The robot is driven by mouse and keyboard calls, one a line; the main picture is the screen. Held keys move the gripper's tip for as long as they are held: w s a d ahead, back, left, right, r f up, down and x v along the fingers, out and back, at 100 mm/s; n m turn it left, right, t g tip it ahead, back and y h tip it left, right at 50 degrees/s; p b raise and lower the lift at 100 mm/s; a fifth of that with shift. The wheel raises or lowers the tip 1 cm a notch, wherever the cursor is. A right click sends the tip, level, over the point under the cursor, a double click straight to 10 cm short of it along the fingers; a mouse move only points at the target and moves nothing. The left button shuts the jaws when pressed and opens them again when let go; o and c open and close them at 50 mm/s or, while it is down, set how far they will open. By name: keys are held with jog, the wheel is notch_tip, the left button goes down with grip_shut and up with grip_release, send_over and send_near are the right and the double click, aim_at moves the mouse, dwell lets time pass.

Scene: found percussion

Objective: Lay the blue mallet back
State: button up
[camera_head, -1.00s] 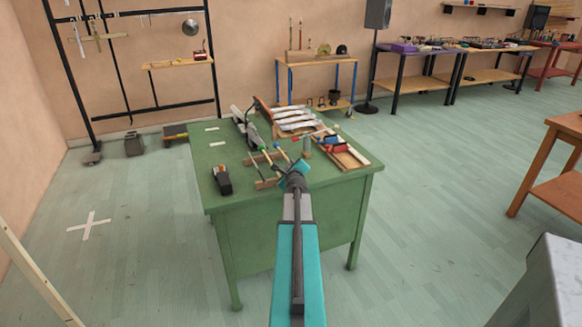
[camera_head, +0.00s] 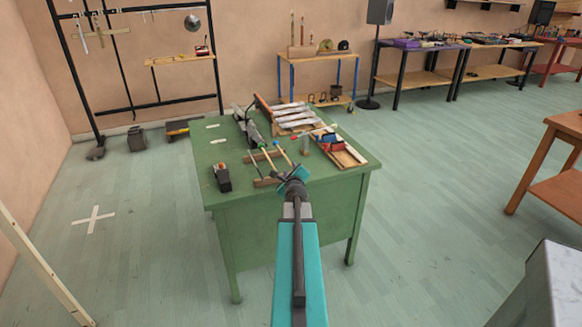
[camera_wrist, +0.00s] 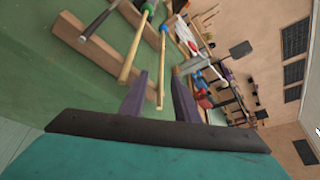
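The blue mallet, with a blue part and a pale wooden handle (camera_wrist: 161,75), is beside the wooden rack on the green desk; it also shows in the head view (camera_head: 283,156). Its handle points back toward my gripper (camera_wrist: 160,95). My gripper's two dark purple fingers are apart, with the handle end showing in the gap between them and space on both sides. I cannot tell whether the mallet touches the rack. A mallet with a green part (camera_wrist: 131,55) lies just left of it across the rack's wooden bars (camera_wrist: 88,38). My gripper is over the desk's front edge (camera_head: 293,180).
The desk (camera_head: 230,199) also holds a black and orange box (camera_head: 222,178), metal bars on a frame (camera_head: 295,116) and a wooden tray (camera_head: 352,156) with red and blue things. Open floor surrounds the desk.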

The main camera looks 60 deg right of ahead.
jog(key=shift+s+a+r, duration=0.1)
jog(key=shift+a+r, duration=0.15)
jog(key=shift+a, duration=0.1)
dwell(0.7)
